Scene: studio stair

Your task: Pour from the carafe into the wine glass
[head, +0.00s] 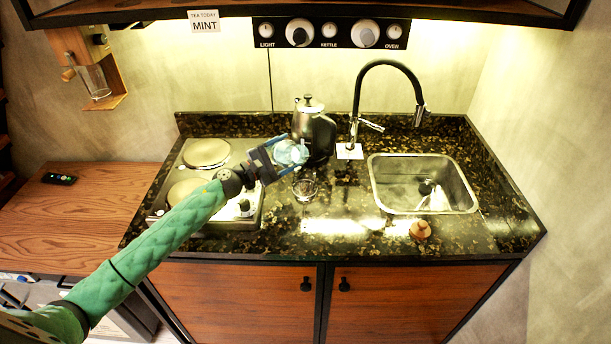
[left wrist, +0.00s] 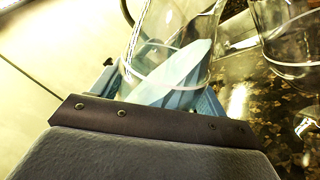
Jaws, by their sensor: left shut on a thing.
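My left gripper (head: 280,154) reaches over the counter and is shut on a clear glass vessel, seemingly the carafe (head: 293,152). In the left wrist view the carafe (left wrist: 170,45) stands between pale blue fingers that show through its glass. I cannot tell how much liquid is in it. The wine glass (head: 305,187) stands on the dark counter, just below and slightly right of the carafe in the head view. A clear glass, likely the wine glass (left wrist: 288,40), shows at the right of the left wrist view, apart from the carafe. My right gripper is not in view.
A dark kettle (head: 314,130) stands close behind the carafe. A hob (head: 207,153) is at left, a sink (head: 423,184) with a black tap (head: 357,95) at right. A small wooden-topped object (head: 420,230) sits near the front edge. The counter front middle is clear.

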